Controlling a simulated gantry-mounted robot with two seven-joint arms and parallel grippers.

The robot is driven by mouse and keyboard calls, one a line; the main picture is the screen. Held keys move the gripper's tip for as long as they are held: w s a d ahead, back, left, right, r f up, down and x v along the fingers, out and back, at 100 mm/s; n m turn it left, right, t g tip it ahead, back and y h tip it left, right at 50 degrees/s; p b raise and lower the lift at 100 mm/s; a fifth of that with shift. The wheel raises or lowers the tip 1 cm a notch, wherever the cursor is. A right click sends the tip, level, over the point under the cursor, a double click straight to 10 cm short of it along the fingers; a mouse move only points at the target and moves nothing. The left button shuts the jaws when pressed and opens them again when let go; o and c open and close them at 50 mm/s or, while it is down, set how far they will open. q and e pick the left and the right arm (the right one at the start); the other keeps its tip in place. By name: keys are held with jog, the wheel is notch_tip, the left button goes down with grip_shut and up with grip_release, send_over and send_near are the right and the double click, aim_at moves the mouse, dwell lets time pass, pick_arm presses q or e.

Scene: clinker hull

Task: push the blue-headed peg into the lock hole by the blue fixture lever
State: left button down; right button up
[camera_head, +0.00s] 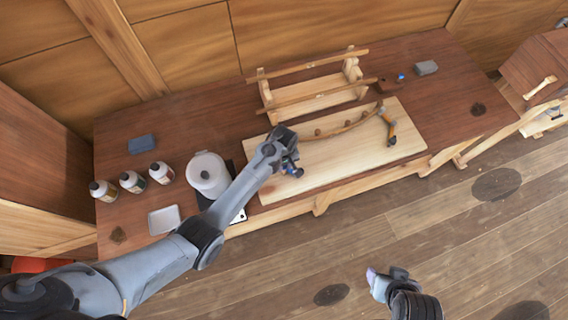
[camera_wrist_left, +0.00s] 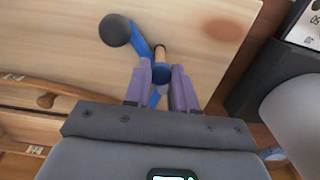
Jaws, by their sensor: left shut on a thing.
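My left gripper (camera_head: 288,166) is over the near left end of the pale wooden board. In the left wrist view its two purple fingers (camera_wrist_left: 162,86) are shut on the blue-headed peg (camera_wrist_left: 161,72). The peg's wooden shaft (camera_wrist_left: 160,52) points away from the fingers towards the board. The blue fixture lever (camera_wrist_left: 142,38), with a dark ball knob (camera_wrist_left: 116,30), is right beside the peg; it also shows in the head view (camera_head: 294,171). The lock hole is hidden, so I cannot tell whether the shaft tip is in it. My right gripper (camera_head: 373,278) is low, off the bench; its jaws are unclear.
A wooden rack (camera_head: 312,95) stands behind. A white pot (camera_head: 207,174), several bottles (camera_head: 132,181) and a tray (camera_head: 164,220) stand left. The board's middle front is clear.

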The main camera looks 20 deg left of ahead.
pick_arm(q)
jog(key=shift+f+b, duration=0.35)
jog(key=shift+f, duration=0.3)
jog(key=c, duration=0.8)
grip_release()
jog(key=shift+c, duration=0.2)
notch_tip(320, 180, up, 8)
jog(key=p, duration=0.8)
jog(key=shift+p, duration=0.4)
